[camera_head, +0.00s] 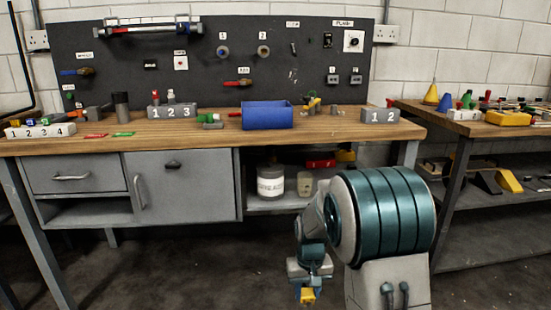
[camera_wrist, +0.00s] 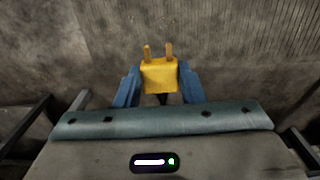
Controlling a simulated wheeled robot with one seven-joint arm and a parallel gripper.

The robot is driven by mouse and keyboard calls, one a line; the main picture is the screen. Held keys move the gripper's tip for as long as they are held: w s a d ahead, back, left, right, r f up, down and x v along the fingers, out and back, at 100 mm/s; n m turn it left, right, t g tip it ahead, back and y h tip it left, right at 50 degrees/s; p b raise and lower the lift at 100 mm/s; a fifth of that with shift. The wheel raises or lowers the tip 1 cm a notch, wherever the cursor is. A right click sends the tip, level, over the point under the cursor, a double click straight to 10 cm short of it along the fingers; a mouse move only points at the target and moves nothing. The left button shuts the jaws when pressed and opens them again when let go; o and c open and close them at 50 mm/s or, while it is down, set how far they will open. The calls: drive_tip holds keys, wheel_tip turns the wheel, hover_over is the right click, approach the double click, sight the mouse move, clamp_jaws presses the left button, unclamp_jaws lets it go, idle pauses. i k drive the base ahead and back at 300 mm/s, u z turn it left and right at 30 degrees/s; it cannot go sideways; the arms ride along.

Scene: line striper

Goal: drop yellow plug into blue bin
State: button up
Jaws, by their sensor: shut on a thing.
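My gripper (camera_wrist: 159,84) is shut on the yellow plug (camera_wrist: 159,72), a small block with two prongs, which shows between the blue fingers in the wrist view. In the head view the yellow plug (camera_head: 308,296) hangs at the tip of my gripper (camera_head: 307,288), low in front of the workbench and over the floor. The blue bin (camera_head: 266,117) sits on the wooden bench top, near its middle, above and left of my gripper. The bin's inside is mostly hidden by its front wall.
Numbered grey blocks (camera_head: 172,112) and small parts stand on the workbench (camera_head: 180,137). A dark tool board (camera_head: 130,70) rises behind. A second bench (camera_head: 480,128) with coloured parts is at the right. A white can (camera_head: 271,182) sits on the shelf below. The floor around my gripper is clear.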

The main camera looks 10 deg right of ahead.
sight(273, 125)
drive_tip(key=z, duration=1.9)
drive_tip(key=i, duration=1.4)
drive_tip(key=u, duration=2.25)
